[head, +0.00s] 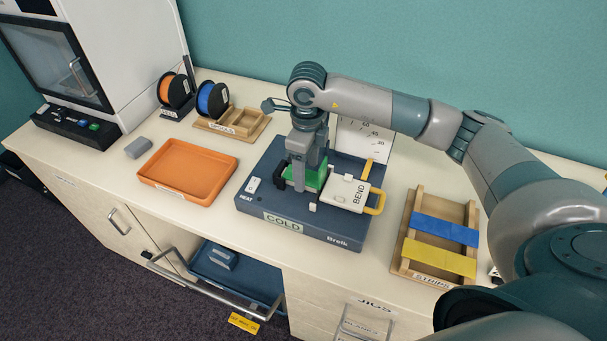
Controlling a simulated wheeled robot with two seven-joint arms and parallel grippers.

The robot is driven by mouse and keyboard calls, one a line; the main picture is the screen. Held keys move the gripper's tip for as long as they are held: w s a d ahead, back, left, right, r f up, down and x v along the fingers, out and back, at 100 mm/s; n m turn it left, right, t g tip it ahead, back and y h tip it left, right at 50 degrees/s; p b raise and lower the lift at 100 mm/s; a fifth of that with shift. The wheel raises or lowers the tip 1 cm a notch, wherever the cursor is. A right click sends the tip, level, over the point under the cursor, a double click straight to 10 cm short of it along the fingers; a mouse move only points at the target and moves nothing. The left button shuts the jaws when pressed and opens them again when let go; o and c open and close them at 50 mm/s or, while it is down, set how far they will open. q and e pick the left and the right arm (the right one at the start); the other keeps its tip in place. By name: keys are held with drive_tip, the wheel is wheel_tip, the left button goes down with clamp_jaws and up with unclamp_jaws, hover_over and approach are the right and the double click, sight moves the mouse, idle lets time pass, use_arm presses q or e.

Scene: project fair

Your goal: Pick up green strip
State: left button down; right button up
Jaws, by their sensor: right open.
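The green strip (317,180) lies on the dark blue bending machine (262,192), left of the white BEND plate (345,192). My right gripper (301,183) comes down from above at the strip, with its fingers open. The fingers hide part of the strip, and I cannot tell whether they touch it. My left gripper is not in view.
The BEND plate has a yellow handle (377,203). A wooden rack (409,232) with a blue strip (445,229) and a yellow strip (438,258) stands right. An orange tray (160,182) is left. Spools and a white machine (120,45) stand behind. A drawer (262,291) is open below.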

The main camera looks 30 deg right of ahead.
sight(308, 177)
drive_tip(key=c, duration=1.1)
drive_tip(key=shift+r, duration=0.1)
drive_tip(key=shift+r+b, duration=0.35)
drive_tip(key=shift+b, duration=0.05)
wheel_tip(308, 177, up, 3)
drive_tip(key=shift+s+d+r+b, duration=0.1)
drive_tip(key=shift+b, duration=1)
drive_tip(key=shift+s+d+r+b, duration=0.7)
drive_tip(key=shift+s+d+r, duration=0.4)
drive_tip(key=shift+s, duration=0.55)
drive_tip(key=shift+s+d+r+b, duration=0.65)
drive_tip(key=shift+s+d+r, duration=0.2)
drive_tip(key=shift+s+r, duration=0.6)
drive_tip(key=shift+s+d+r+b, duration=0.7)
drive_tip(key=shift+s+d+r, duration=0.3)
drive_tip(key=shift+s, duration=0.8)
